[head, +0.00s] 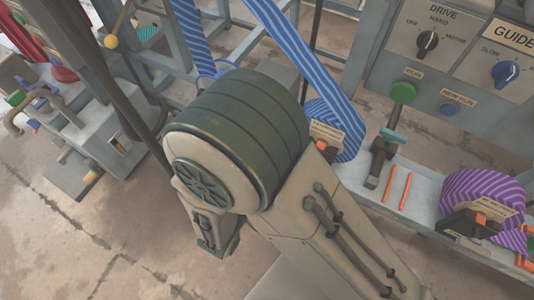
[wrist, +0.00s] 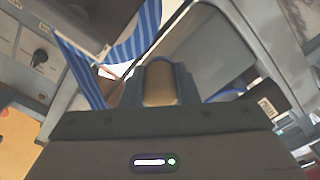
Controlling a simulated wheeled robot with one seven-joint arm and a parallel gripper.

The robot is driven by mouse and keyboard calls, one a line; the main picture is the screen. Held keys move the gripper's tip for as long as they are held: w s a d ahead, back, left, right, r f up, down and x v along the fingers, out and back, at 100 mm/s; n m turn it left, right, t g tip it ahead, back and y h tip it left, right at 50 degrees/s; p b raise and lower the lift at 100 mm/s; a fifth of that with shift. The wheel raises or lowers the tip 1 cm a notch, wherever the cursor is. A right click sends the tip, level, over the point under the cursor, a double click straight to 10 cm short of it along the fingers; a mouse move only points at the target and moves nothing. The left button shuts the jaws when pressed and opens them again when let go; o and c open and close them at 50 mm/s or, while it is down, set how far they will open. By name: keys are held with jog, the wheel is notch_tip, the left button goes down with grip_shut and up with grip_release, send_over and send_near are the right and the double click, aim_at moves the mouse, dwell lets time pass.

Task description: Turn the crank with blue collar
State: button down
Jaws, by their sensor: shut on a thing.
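In the wrist view my gripper (wrist: 159,72) is shut on a tan, rounded handle (wrist: 160,86), with one dark finger on each side of it. A blue curved band (wrist: 226,95) shows just right of the fingers; it looks like the blue collar of the crank, though most of the crank is hidden. In the head view a thin blue ring (head: 216,68) shows behind the top of my arm. My arm hides the gripper and the held handle there.
Blue striped webbing (head: 300,55) runs down to a roll (head: 343,138) close beside my arm. A purple striped roll (head: 482,200) sits on the bench at right. A control panel (head: 440,60) with knobs stands at upper right. Another machine (head: 85,140) stands at left, with bare floor in front.

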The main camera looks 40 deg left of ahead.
jog(key=shift+a, duration=0.15)
jog(key=c, duration=1.1)
grip_release()
jog(key=p+v, duration=0.3)
jog(key=v, duration=1.1)
jog(key=shift+w, duration=0.1)
